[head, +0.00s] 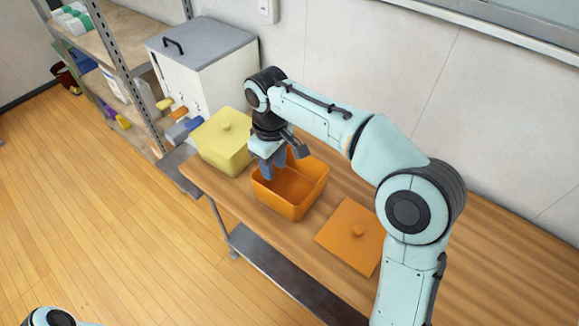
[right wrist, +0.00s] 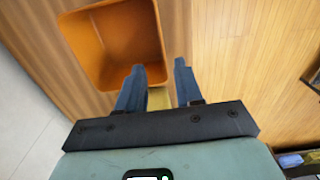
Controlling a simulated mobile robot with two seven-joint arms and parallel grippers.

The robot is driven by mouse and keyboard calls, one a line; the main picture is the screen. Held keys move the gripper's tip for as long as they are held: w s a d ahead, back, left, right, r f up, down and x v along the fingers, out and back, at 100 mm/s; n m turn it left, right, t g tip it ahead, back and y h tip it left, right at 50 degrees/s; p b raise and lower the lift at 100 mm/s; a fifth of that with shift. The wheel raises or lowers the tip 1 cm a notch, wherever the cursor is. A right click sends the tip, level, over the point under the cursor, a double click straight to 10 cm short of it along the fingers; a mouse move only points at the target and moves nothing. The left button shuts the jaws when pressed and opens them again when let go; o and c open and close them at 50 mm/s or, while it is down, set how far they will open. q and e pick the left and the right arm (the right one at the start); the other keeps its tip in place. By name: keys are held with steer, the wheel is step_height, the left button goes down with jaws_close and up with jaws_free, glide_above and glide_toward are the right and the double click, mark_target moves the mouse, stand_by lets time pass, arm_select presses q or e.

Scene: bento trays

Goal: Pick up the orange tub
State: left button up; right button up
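The orange tub (head: 292,207) stands open and empty on the wooden table, its lid off. It also shows in the right wrist view (right wrist: 88,50). My right gripper (head: 271,170) points down at the tub's left rim, on the side facing the yellow tub. In the right wrist view my right gripper (right wrist: 159,67) is open, one finger over the tub's inside and the other outside its wall. I cannot tell whether either finger touches the wall. My left gripper is out of view; only a bit of that arm shows at the bottom left.
A lidded yellow tub (head: 224,143) stands close on the left. A white dispenser box (head: 205,72) and shelves are behind it. The table's right part (head: 478,262) is clear.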

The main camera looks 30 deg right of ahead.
mark_target(272, 192)
steer(key=f, duration=0.4)
steer(key=f+b, duration=0.1)
steer(key=f, duration=0.3)
steer(key=f+b, duration=0.1)
steer(key=f, duration=0.3)
steer(key=shift+w+a+f, duration=0.1)
steer(key=shift+w+a, duration=0.1)
steer(key=shift+a, duration=0.1)
steer(key=shift+f, duration=0.6)
jaws_close()
stand_by(0.5)
